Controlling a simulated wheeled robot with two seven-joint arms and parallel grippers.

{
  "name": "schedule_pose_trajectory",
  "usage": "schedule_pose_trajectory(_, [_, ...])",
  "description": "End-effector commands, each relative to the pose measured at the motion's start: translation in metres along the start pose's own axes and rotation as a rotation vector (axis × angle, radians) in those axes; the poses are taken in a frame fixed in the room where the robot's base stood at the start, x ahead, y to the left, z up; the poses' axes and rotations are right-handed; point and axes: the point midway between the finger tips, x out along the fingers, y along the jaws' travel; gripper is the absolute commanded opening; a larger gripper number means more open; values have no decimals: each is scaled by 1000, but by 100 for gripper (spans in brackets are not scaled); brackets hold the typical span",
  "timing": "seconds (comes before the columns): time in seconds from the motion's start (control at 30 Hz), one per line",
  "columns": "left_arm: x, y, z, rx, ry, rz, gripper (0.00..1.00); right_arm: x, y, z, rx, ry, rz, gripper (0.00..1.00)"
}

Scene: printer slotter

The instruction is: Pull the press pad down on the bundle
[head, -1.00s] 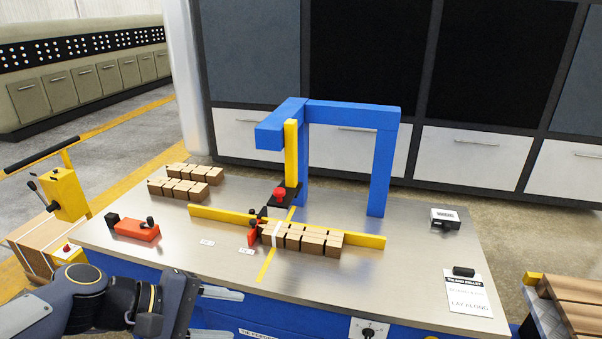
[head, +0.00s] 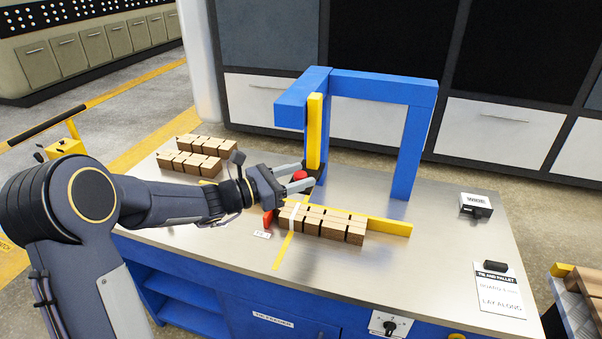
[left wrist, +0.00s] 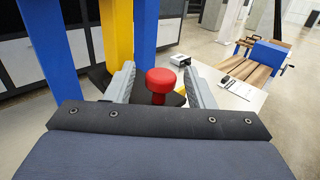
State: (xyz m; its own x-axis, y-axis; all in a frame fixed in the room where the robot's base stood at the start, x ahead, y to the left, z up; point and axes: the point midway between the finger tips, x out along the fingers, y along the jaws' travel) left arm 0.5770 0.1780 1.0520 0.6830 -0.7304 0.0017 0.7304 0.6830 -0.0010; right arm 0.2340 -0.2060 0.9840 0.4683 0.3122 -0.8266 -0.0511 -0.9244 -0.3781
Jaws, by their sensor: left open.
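The press pad's red knob (left wrist: 161,80) stands between the two fingers of my left gripper (left wrist: 160,88) in the left wrist view. The fingers are open, with gaps showing on both sides of the knob. In the head view the knob (head: 300,175) sits between the fingertips of my left gripper (head: 298,180), at the foot of the yellow upright bar (head: 314,132). The black pad plate (left wrist: 178,98) shows under the knob. The bundle of brown blocks (head: 330,228) lies on the table in front, with a white band near its left end. My right gripper is not in view.
A blue frame (head: 399,160) stands over the table (head: 440,255). A long yellow fence (head: 385,225) runs behind the bundle. More brown blocks (head: 190,163) lie at the back left. A black-and-white box (head: 476,205) and a sign (head: 498,287) are at the right.

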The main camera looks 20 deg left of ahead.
Motion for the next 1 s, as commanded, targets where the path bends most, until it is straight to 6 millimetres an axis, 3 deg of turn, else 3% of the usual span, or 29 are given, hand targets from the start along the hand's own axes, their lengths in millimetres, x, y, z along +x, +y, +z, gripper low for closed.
schedule_pose_trajectory(0.13, [10,-1,0,0,2,-1,49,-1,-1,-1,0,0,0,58])
schedule_pose_trajectory(0.4, [11,0,0,1,1,0,48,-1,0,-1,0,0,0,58])
schedule_pose_trajectory(0.63, [10,0,0,1,1,0,17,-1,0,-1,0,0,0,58])
schedule_pose_trajectory(0.77, [10,0,-1,1,1,0,17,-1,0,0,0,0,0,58])
schedule_pose_trajectory(0.87, [10,0,-8,1,2,0,17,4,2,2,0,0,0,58])
schedule_pose_trajectory(1.0, [10,0,-32,0,3,0,17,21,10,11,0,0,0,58])
